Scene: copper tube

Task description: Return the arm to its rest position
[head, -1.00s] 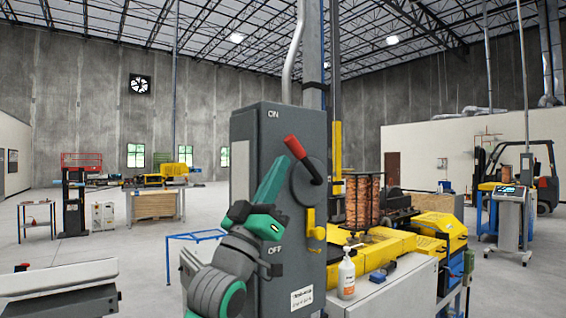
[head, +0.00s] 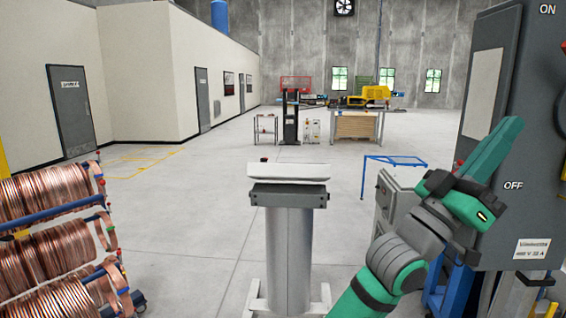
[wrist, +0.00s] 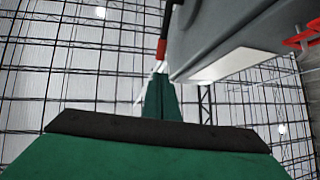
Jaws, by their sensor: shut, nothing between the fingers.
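My gripper (head: 513,127) is green, shut and empty, pointing up and to the right at the right side of the head view. It overlaps the grey switch box (head: 530,215) in the picture; a gap or contact cannot be told. In the wrist view, its closed green fingers (wrist: 161,92) point up toward the roof grid. The red handle (wrist: 162,48) of the box's lever shows just beyond the fingertips in that view, and the grey box (wrist: 225,35) fills the upper right. My arm is bent at the lower right of the head view.
A rack of copper coils (head: 50,255) stands at the lower left. A grey pedestal (head: 289,240) with a pale top is in the centre. A blue frame (head: 394,162) and a workbench (head: 357,127) stand farther back. Open concrete floor lies between the rack and pedestal.

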